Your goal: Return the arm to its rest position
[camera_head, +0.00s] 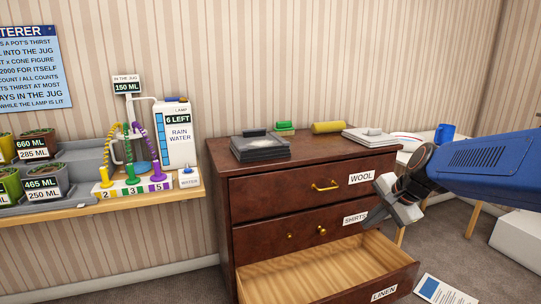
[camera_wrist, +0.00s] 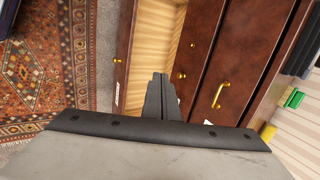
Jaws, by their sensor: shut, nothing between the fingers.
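My arm comes in from the right of the head view, blue at the forearm. My gripper (camera_head: 374,218) is shut and empty, hanging in front of the dresser (camera_head: 222,178) near the SHIRTS label. In the wrist view my gripper's fingers (camera_wrist: 160,92) are together, with the open drawer and the dresser front behind them. The bottom drawer (camera_head: 395,292), labelled LINEN, is pulled out, and the part of its inside that shows is bare. The WOOL drawer (camera_head: 280,196) and the SHIRTS drawer (camera_head: 268,241) look closed.
Dark cases (camera_head: 260,148), green blocks (camera_head: 284,127), a yellow roll (camera_head: 329,127) and a grey-white stack (camera_head: 370,137) lie on the dresser top. A shelf with pots and a rain-water dispenser (camera_head: 175,135) stands left. A paper (camera_head: 445,290) lies on the floor. A patterned rug (camera_wrist: 35,70) shows in the wrist view.

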